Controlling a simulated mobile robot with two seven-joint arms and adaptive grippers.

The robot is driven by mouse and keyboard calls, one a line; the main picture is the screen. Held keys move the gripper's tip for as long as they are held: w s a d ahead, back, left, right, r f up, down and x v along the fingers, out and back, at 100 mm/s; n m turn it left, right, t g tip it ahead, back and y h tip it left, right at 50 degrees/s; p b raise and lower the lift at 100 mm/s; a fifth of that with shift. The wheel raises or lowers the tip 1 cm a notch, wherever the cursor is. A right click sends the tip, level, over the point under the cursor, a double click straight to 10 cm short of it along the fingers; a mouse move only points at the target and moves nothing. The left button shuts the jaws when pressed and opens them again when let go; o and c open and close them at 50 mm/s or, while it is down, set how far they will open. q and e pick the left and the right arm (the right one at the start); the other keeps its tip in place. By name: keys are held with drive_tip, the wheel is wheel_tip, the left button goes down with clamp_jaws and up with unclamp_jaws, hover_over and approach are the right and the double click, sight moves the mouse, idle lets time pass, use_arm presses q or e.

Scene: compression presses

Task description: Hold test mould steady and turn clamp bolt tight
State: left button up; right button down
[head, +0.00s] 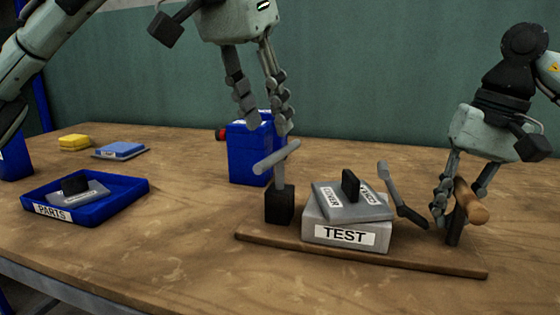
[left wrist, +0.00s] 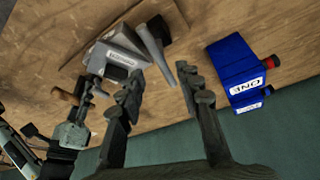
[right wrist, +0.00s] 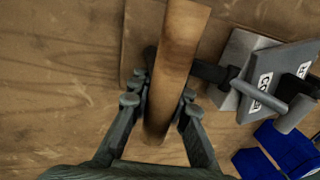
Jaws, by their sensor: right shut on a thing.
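The grey test mould (head: 322,229), labelled TEST, sits on a thin wooden board (head: 400,262). A grey lid plate (head: 335,203) with a black knob lies askew on it. To its left a black block carries an upright grey bolt with a slanted grey crossbar (head: 277,157), seemingly the clamp bolt. My left gripper (head: 267,126) is open and empty, just above the crossbar. The bar also shows beyond its fingertips in the left wrist view (left wrist: 155,50). My right gripper (head: 455,205) is shut on a wooden handle (right wrist: 172,65) at the board's right end.
A grey angled lever (head: 400,198) stands between the mould and the wooden handle. The front left table is clear.

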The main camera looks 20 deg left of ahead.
sight(280, 162)
use_arm(q)
drive_tip(key=x, duration=0.9)
drive_tip(key=shift+r, duration=0.1)
